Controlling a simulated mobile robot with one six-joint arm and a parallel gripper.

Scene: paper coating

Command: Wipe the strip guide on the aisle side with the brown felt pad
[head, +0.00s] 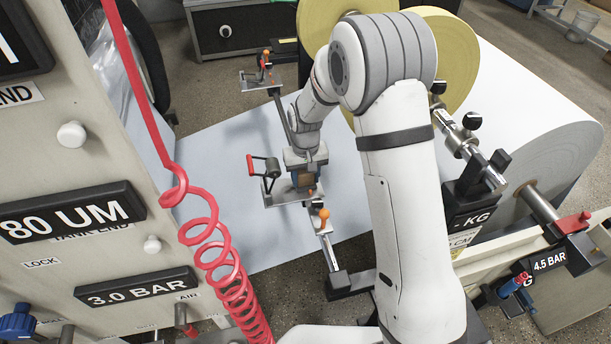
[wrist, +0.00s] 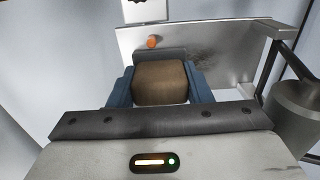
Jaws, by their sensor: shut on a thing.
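My gripper (head: 305,178) is shut on the brown felt pad (wrist: 160,82), which sits between the blue fingers in the wrist view. The nearer strip guide (head: 275,198) is a metal plate on a rail, below and around my gripper in the head view. In the wrist view its upright metal face (wrist: 215,48) stands just beyond the pad, with a dark smudge on it. I cannot tell whether the pad touches it. A second, similar guide (head: 256,82) is farther along the rail. Which one is on the aisle side is not marked.
A roller with a red-ended handle (head: 262,165) stands beside the nearer guide, and an orange knob (head: 324,213) is close by. The pale paper web (head: 220,150) runs underneath. A coiled red hose (head: 205,230) hangs at left before the labelled panel (head: 60,215). A large paper roll (head: 540,120) is at right.

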